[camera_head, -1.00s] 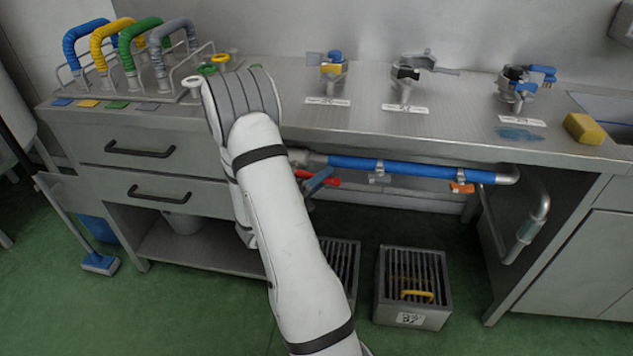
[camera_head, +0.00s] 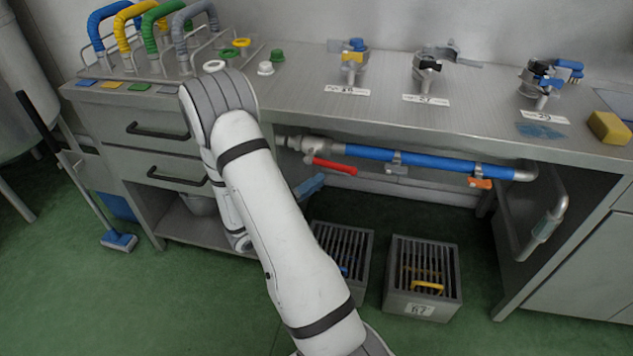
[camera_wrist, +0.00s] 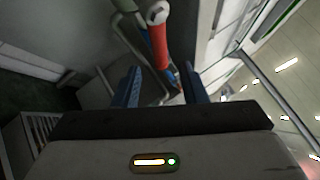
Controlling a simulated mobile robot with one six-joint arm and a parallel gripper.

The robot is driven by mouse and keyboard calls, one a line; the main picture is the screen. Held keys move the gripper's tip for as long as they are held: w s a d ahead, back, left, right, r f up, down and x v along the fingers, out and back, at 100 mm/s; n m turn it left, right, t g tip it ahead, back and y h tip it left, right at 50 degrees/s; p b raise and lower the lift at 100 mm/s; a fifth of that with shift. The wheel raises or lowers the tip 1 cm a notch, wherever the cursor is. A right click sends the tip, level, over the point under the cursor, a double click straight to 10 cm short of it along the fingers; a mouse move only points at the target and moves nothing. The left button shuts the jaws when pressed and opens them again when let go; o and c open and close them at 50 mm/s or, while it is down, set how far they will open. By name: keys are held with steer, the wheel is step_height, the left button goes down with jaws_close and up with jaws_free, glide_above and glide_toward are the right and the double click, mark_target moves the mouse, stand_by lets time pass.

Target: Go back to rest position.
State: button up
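My gripper (camera_wrist: 163,88) shows in the wrist view as two blue fingers standing apart, with no object clamped between them. A red valve handle (camera_wrist: 159,45) lies ahead of the fingers, in line with the gap. In the head view my white arm folds up beside the bench and back down, hiding most of the gripper. A blue finger (camera_head: 310,186) pokes out right of the arm, just below and left of the red handle (camera_head: 335,165), apart from it in the picture. The handle sits on the blue pipe (camera_head: 430,165) under the bench.
The steel bench (camera_head: 310,112) with drawers (camera_head: 150,140) is close to my arm. Two grated boxes, a left one (camera_head: 340,250) and a right one (camera_head: 415,318), stand on the floor below. A blue-headed broom (camera_head: 119,242) leans at the left. Green floor is clear at lower left.

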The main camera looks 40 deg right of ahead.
steer(key=shift+r, duration=0.1)
steer(key=s+a+r+m+g+y+p, duration=0.3)
steer(key=s+r+m+y+p, duration=0.25)
steer(key=r+m, duration=0.3)
steer(key=s+a+r+m+g+y+p, duration=0.2)
steer(key=s+a+r+m+y+p, duration=0.1)
steer(key=s+r+m+y+p, duration=0.45)
steer(key=a+r+m+t+y+p, duration=0.7)
steer(key=a+r+m+t+y, duration=0.1)
steer(key=a+r+m, duration=0.6)
steer(key=shift+a+r+t, duration=0.5)
steer(key=shift+a+r, duration=0.1)
steer(key=shift+a, duration=0.25)
steer(key=shift+d, duration=0.1)
